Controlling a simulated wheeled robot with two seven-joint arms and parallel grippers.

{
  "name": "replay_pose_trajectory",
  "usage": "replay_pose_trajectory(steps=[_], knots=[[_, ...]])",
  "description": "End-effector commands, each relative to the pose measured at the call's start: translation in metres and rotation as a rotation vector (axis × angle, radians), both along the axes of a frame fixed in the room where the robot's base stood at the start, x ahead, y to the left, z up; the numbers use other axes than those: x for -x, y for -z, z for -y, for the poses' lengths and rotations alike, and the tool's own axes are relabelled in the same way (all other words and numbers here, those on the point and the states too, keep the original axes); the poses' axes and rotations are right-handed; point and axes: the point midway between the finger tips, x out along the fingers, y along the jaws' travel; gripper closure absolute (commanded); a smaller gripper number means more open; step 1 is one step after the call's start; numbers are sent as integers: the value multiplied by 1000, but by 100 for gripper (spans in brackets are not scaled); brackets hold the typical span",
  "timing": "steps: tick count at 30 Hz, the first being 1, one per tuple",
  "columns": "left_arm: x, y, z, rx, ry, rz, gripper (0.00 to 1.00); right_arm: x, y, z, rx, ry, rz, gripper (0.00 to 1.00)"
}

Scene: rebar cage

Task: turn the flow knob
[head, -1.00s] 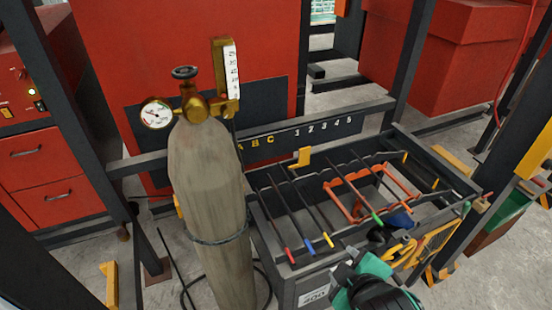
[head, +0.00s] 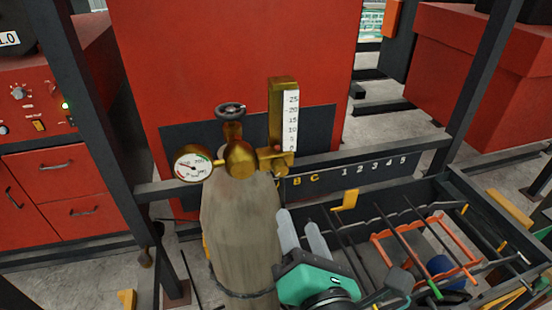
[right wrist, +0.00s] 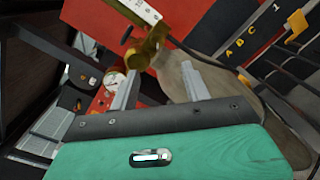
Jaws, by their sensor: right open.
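The brass regulator (head: 241,158) sits on top of the grey gas cylinder (head: 240,225). A brass flow meter with a white scale (head: 291,118) rises on its right. A small brass knob-like part (head: 280,169) shows at the flow meter's foot; I cannot tell surely that it is the flow knob. My right gripper (head: 298,218) is open and empty, in front of the cylinder's right side and below the flow meter in the picture. In the right wrist view the brass fitting (right wrist: 150,46) lies beyond the open fingers (right wrist: 160,85), apart from them. My left gripper is out of view.
A round gauge (head: 193,164) and a dark handwheel (head: 231,110) sit on the cylinder top. A dark crate (head: 465,190) with rods and an orange frame stands at the right. Dark posts and a rail stand behind and beside the cylinder.

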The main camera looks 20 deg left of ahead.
Motion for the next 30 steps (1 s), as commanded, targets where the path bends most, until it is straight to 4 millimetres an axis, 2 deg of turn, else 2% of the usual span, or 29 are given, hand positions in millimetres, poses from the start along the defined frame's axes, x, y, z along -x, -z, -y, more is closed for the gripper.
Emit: replay_pose_trajectory(steps=[2, 4, 9, 11, 14, 16, 18, 22, 26, 30], knots=[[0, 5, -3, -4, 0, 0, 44, -1, 2, -1, 2, -1, 4, 52], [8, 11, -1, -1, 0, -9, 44, -4, 4, -2, 1, 1, 4, 52], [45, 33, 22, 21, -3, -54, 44, -13, 6, -7, -2, 3, 5, 52], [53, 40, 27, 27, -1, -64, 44, -16, 6, -9, -1, 2, 4, 52], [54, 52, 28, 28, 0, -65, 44, -21, 6, -12, -2, 1, 4, 52], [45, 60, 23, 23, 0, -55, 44, -24, 5, -14, -3, 0, 3, 52], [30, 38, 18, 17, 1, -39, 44, -40, -5, -23, 4, 6, -1, 52], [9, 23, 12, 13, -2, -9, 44, -65, -5, -37, 3, 4, -1, 52], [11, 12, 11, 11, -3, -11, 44, -87, -4, -51, 2, 4, -1, 52], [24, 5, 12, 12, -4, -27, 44, -105, -2, -61, 1, 2, -2, 52]])
